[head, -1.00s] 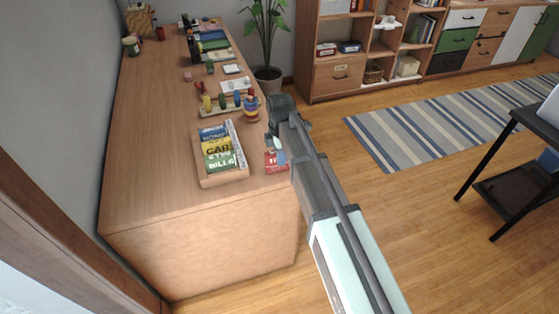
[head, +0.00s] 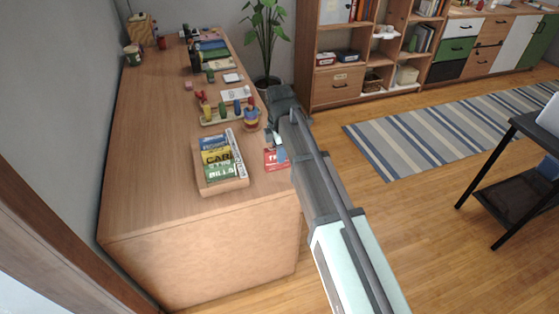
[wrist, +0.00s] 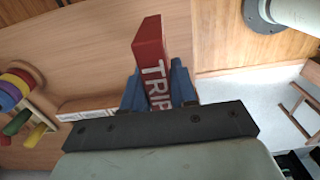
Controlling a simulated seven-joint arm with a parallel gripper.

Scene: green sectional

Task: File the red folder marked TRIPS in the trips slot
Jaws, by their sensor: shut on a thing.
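The red folder marked TRIPS (wrist: 153,62) is gripped between the blue fingertips of my gripper (wrist: 158,88) in the wrist view. In the head view the folder (head: 276,160) shows red at the right edge of the long wooden counter, beside my gripper (head: 276,143). A wooden filing tray (head: 224,187) stands to its left on the counter, holding several folders in blue, yellow marked CAR, green and white. The folder is apart from the tray. I cannot tell which slot in the tray is for trips.
A peg toy (head: 222,113) and a stacking-ring toy (head: 251,114) stand just behind the tray. Cards and other small items lie farther back on the counter. The counter is bare in front of the tray. A black side table (head: 510,180) stands at the right.

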